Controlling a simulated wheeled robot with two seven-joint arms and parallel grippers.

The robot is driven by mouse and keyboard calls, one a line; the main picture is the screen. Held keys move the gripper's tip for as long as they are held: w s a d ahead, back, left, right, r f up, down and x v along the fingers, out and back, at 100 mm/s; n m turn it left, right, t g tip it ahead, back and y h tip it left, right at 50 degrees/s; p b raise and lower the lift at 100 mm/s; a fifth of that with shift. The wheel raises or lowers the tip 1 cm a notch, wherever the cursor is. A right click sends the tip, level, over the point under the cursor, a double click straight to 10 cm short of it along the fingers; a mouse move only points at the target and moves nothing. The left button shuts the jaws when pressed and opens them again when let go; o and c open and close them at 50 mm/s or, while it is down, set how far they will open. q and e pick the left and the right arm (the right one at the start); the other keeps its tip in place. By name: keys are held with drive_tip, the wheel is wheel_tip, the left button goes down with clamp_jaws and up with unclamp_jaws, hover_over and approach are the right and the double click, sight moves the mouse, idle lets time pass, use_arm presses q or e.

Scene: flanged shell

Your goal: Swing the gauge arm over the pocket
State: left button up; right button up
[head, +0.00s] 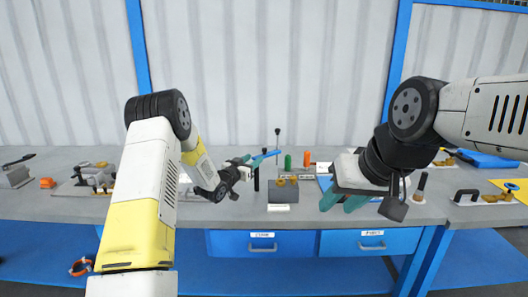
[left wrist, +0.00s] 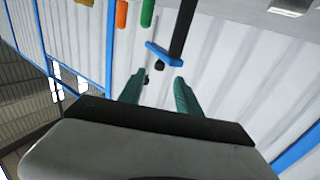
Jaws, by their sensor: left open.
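The gauge arm (head: 267,155) is a blue bar on a black post (head: 256,181), with a thin upright black-knobbed pin (head: 277,137) near its right end. In the left wrist view the blue bar (left wrist: 163,54) is just beyond the fingertips. The grey block (head: 283,194), seemingly holding the pocket, stands right of the post. Whether the bar's end is over it or behind it, I cannot tell. My right gripper (head: 340,206) is open and empty.
A green cylinder (head: 288,162) and an orange cylinder (head: 307,159) stand behind the block. Tools and fixtures (head: 95,178) lie at the bench's left; a black handle (head: 466,195) is at the right. Blue drawers (head: 262,244) hang below the front edge.

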sight(264, 154)
use_arm(q)
drive_tip(key=x, duration=1)
drive_tip(key=shift+w, duration=0.2)
clamp_jaws()
idle(1.0)
